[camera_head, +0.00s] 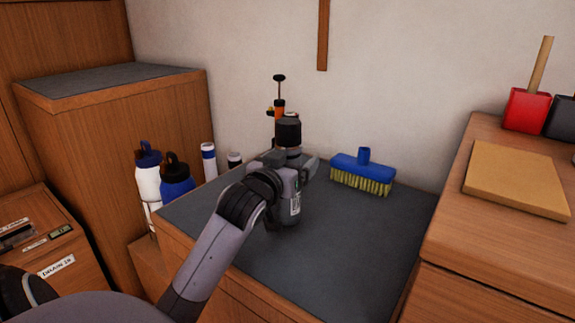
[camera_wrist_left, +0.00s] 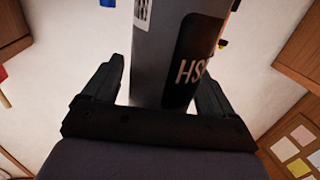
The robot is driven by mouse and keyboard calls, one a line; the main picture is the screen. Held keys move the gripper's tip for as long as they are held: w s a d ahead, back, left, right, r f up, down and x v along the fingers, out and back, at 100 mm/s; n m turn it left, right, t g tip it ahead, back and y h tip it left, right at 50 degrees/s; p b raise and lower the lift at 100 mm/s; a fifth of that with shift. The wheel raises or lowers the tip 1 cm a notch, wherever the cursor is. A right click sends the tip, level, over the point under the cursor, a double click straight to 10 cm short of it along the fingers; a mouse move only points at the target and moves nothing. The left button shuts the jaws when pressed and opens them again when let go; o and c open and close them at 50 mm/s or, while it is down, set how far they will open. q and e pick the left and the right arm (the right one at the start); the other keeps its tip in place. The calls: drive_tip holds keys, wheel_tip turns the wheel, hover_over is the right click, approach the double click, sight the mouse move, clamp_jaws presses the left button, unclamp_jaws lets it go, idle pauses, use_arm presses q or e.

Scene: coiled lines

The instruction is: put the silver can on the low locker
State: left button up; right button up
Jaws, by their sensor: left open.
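The silver can (camera_head: 295,208), with a black cap and a barcode label, stands upright on the dark top of the low locker (camera_head: 335,265) in the middle. My left gripper (camera_head: 291,172) is at the can and partly covers it in the head view. In the left wrist view, the can (camera_wrist_left: 163,60) is between the two spread fingers (camera_wrist_left: 155,92). The fingers are open, and I cannot tell whether either touches the can. My right gripper is out of view.
A blue brush (camera_head: 362,174) with yellow bristles sits right of the can. An orange-and-black tool (camera_head: 279,106) stands behind it. Several bottles, including a blue one (camera_head: 177,183), stand at left. A taller cabinet (camera_head: 120,115) flanks the left. The locker's front right is clear.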

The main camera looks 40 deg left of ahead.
use_arm(q)
drive_tip(key=p+v, duration=0.3)
drive_tip(key=v, duration=0.9)
drive_tip(key=shift+r, duration=0.15)
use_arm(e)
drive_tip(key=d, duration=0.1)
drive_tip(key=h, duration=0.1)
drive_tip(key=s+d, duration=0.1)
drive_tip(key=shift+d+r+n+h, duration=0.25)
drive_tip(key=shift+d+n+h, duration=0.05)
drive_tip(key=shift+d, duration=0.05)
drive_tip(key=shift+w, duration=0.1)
